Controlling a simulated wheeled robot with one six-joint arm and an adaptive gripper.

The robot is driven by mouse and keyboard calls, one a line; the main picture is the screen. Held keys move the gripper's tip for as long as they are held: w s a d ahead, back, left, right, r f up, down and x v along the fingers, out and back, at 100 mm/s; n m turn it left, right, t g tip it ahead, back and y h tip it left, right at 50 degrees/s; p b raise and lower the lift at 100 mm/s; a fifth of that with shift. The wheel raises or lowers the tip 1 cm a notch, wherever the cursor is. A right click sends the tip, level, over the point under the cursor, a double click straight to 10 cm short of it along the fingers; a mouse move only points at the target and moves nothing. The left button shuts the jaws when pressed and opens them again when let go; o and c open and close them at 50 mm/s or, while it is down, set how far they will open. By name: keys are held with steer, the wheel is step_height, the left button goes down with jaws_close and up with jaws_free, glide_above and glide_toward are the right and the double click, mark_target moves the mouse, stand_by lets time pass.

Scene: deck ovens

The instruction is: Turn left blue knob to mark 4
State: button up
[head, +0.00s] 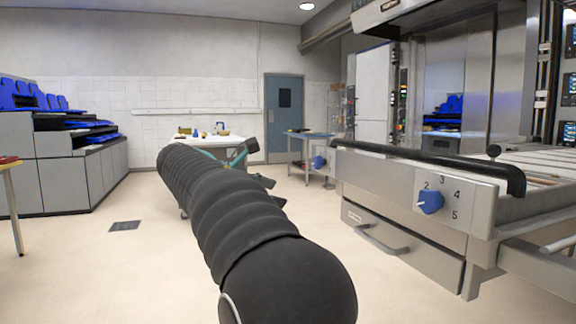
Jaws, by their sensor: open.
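Two blue knobs are in the head view. The left blue knob (318,162) is small and farther off, on a pale panel by the back table; its marks are too small to read. The nearer blue knob (431,201) is on the grey oven's front panel, with marks 2, 3, 4 and 5 around it. Its white pointer faces left, away from 4. My gripper (265,172) is at the far end of my dark ribbed arm, partly hidden by it. Its dark fingers are apart, left of both knobs and not visibly touching either.
A black handrail (430,162) runs along the oven's top front edge, above a drawer handle (380,240). A white table (190,141) with small items stands behind my arm. Grey counters (60,165) with blue trays line the left. Open floor lies between.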

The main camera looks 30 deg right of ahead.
mark_target(315, 163)
steer(key=w+d+r+n+g+h, duration=0.1)
steer(key=w+d+r+g+h, duration=0.1)
steer(key=w+r+g+h, duration=0.3)
steer(key=shift+y, duration=0.5)
steer(key=x, duration=0.4)
steer(key=w+b+x, duration=0.1)
steer(key=x, duration=0.3)
steer(key=b+x, duration=0.1)
steer(key=x, duration=0.4)
steer(key=shift+w+d, duration=0.25)
steer(key=c, duration=1.2)
